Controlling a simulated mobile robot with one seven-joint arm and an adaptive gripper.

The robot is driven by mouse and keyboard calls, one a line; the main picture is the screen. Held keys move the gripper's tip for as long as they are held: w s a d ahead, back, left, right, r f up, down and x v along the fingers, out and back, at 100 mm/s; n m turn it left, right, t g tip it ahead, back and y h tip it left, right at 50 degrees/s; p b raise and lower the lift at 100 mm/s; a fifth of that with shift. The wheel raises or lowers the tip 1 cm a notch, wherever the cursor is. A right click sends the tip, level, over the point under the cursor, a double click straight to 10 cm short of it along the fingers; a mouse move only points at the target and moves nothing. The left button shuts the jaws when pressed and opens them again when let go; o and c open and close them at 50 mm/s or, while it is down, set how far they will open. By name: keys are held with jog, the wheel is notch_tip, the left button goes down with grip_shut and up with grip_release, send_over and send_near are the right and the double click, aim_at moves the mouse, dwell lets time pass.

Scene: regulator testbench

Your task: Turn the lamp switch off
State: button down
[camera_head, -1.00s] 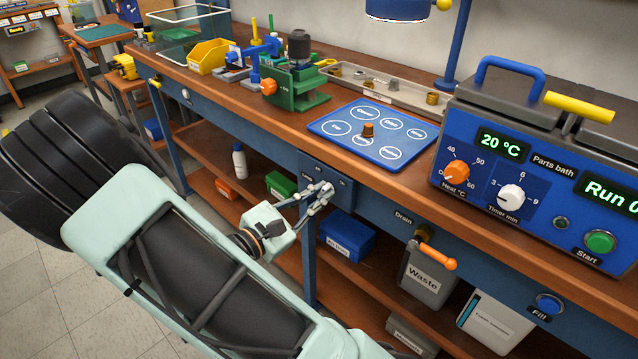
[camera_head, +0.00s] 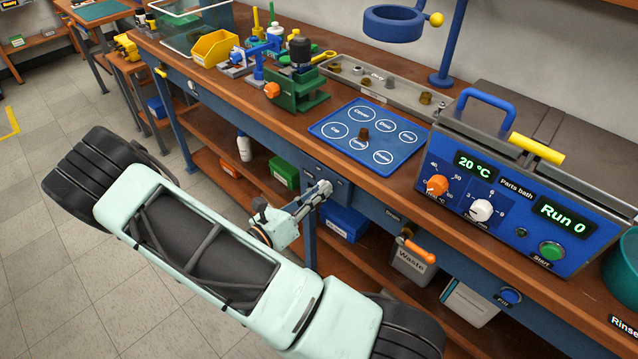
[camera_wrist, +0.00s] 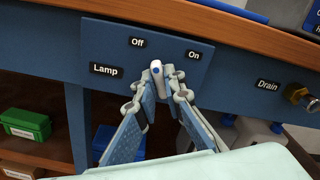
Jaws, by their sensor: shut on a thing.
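The lamp switch (camera_wrist: 156,70) is a small pale lever with a blue dot, on a blue panel (camera_wrist: 108,45) marked Lamp, Off and On. In the wrist view its tip lies between the Off and On labels, a little nearer Off. My gripper (camera_wrist: 158,78) is shut on the lever, one finger on each side. In the head view my gripper (camera_head: 322,189) reaches the panel on the bench front, and the fingers hide most of the switch. The lamp (camera_head: 393,23) is a blue ring on a blue post above the bench, with no glow visible.
The bench top above holds a blue labelled mat (camera_head: 345,132), a green fixture (camera_head: 296,88) and a parts bath (camera_head: 510,190). A drain valve (camera_head: 415,250) with an orange handle is right of the panel. The lower shelf holds bins.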

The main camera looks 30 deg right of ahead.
jog(key=shift+n+p, duration=0.75)
jog(key=shift+n, duration=0.35)
jog(key=shift+f, duration=0.1)
jog(key=c, duration=2)
grip_release()
jog(key=v, duration=1.2)
